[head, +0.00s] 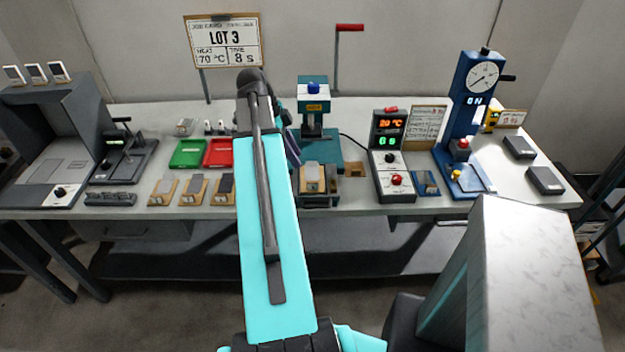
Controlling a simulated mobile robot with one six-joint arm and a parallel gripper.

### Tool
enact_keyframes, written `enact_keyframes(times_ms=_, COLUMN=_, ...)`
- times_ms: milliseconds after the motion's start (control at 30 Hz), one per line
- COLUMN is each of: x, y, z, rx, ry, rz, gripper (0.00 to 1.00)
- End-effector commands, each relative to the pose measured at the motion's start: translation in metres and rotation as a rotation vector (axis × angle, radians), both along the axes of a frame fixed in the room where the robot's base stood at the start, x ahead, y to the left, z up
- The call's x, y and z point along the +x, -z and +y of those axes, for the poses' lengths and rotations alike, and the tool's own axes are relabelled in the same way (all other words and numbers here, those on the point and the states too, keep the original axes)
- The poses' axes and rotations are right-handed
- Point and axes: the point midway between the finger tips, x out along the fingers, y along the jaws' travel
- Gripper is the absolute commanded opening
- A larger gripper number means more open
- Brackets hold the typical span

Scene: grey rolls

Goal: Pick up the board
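I cannot tell for certain which thing is the board. Small tan blocks with grey or dark tops (193,190) stand in a row at the table's front edge, left of my arm. A similar pale-topped piece (312,178) sits in a dark fixture in front of the blue-green press. A paper-faced board marked LOT 3 (224,42) stands on a post at the back, and a printed board (427,124) leans behind the control box. My gripper is mostly hidden behind my turquoise arm, near the press; its fingers do not show clearly.
The table holds a grey machine (60,140) at left, green (187,153) and red (219,153) trays, the press (313,108), a control box (393,160) and a tall blue gauge press (468,110). Dark boxes (545,181) lie at right. Little free room shows near the middle.

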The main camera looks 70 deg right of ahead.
Motion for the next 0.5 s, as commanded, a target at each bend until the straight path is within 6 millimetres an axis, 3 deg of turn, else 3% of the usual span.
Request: enact_keyframes(times_ms=500, x=-0.018, y=0.046, z=-0.006, rx=0.002, ry=0.001, rz=0.001, gripper=0.33)
